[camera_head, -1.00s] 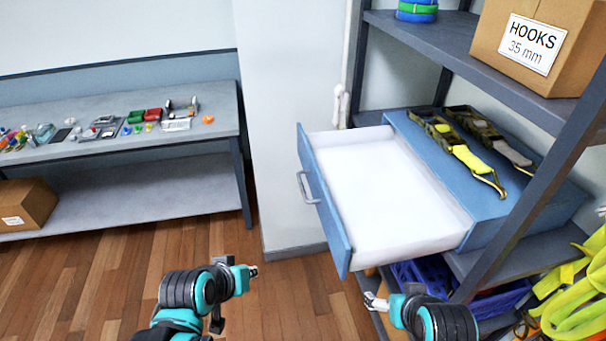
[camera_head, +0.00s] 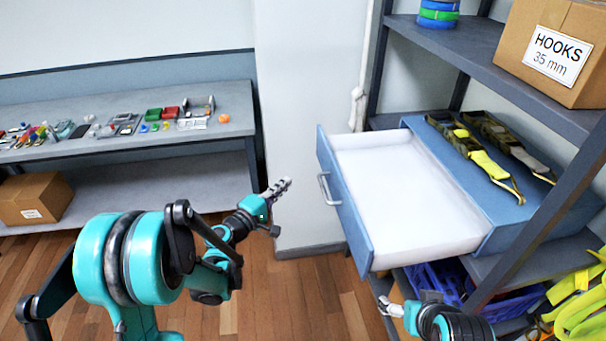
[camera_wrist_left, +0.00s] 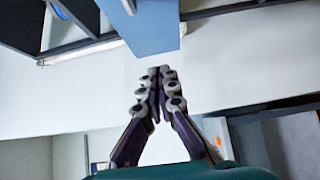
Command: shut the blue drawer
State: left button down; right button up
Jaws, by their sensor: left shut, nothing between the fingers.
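The blue drawer (camera_head: 345,198) is pulled well out of its blue cabinet (camera_head: 480,190) on the shelf rack. Its white inside (camera_head: 410,195) looks empty, and a grey handle (camera_head: 325,188) sits on its front. My left gripper (camera_head: 284,186) is shut and empty, a short way left of the drawer front and not touching it. In the left wrist view the shut fingers (camera_wrist_left: 157,75) point towards a blue panel (camera_wrist_left: 152,28), which appears to be the drawer front. My right gripper (camera_head: 385,304) is low, below the drawer; its fingers are too small to judge.
Ratchet straps (camera_head: 490,160) lie on the cabinet top. A cardboard box (camera_head: 550,50) marked HOOKS stands on the shelf above. A blue crate (camera_head: 440,283) sits below the drawer. A bench (camera_head: 60,150) with small items is at left. Floor between bench and rack is clear.

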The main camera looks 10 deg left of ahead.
pick_arm(q)
jog(key=b, duration=0.1)
send_near(323, 160)
jog(key=w, duration=0.5)
jog(key=shift+w+d+f+b, duration=0.1)
jog(key=shift+d+f+b, duration=0.1)
jog(key=shift+d, duration=0.15)
jog(key=shift+w+d+f+b, duration=0.1)
jog(key=shift+d+b, duration=0.1)
jog(key=shift+d, duration=0.15)
jog(key=shift+w+d+r, duration=0.1)
jog(key=shift+w+d, duration=0.05)
jog(key=shift+d, duration=0.4)
pick_arm(e)
jog(key=shift+f, duration=1.05)
pick_arm(q)
jog(key=shift+d, duration=0.1)
